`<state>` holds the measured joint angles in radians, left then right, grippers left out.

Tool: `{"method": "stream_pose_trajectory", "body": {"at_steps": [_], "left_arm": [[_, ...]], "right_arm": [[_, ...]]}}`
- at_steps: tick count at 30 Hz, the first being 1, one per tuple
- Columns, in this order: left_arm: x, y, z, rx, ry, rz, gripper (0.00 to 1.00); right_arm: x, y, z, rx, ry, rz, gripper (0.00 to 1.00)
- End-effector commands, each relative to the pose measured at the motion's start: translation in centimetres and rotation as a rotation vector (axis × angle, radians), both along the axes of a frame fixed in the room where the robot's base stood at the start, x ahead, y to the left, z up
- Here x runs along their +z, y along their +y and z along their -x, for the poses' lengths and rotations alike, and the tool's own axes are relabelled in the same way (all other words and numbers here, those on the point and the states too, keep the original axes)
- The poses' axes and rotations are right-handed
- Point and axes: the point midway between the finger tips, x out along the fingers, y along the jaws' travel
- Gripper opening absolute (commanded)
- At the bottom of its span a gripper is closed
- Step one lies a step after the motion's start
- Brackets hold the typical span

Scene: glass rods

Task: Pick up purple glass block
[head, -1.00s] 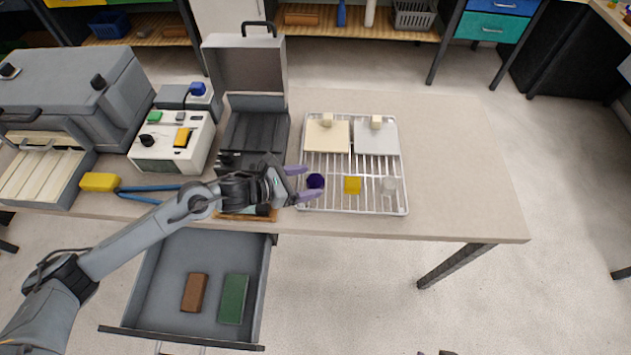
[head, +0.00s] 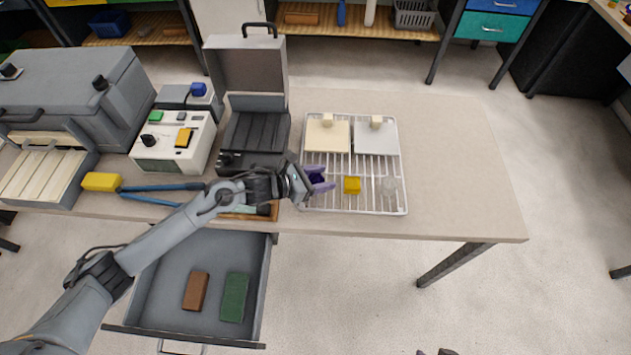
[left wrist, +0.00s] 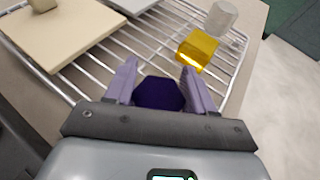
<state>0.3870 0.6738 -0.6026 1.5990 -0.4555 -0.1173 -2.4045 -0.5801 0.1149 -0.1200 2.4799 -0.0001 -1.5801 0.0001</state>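The purple glass block (head: 316,180) is at the left front of the wire rack (head: 404,190). My left gripper (head: 322,181) reaches in from the left with its lilac fingers on both sides of the block. In the left wrist view the dark purple block (left wrist: 158,94) fills the space between the fingers, which look to be against its sides. Its lower part is hidden by the gripper body. I cannot tell whether it is lifted off the wires. A small part of my right gripper (head: 434,352) shows at the bottom edge; its finger state is not clear.
A yellow glass block (head: 352,185) and a clear glass piece (head: 389,186) stand on the rack to the right. Cream (head: 327,137) and grey (head: 375,139) plates with knobs lie behind. An open drawer (head: 180,334) is below the table. The table's right side is clear.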

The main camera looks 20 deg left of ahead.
Motion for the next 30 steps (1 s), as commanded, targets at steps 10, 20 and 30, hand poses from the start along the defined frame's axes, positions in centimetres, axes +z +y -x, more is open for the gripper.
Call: {"method": "stream_pose_trajectory", "body": {"at_steps": [10, 20, 30], "left_arm": [[0.1, 0.0, 0.0, 0.0, -0.001, 0.001, 0.17], [0.8, 0.0, 0.0, 0.0, -0.002, -0.001, 0.17], [5.2, -1.9, 0.5, -0.005, -0.005, 0.002, 0.17]], "right_arm": [[0.0, 0.0, 0.0, 0.0, 0.001, 0.0, 0.43], [-0.1, -0.2, 0.0, 0.006, 0.001, 0.008, 0.43], [-0.7, -0.2, 0.0, 0.006, 0.001, 0.01, 0.43]]}}
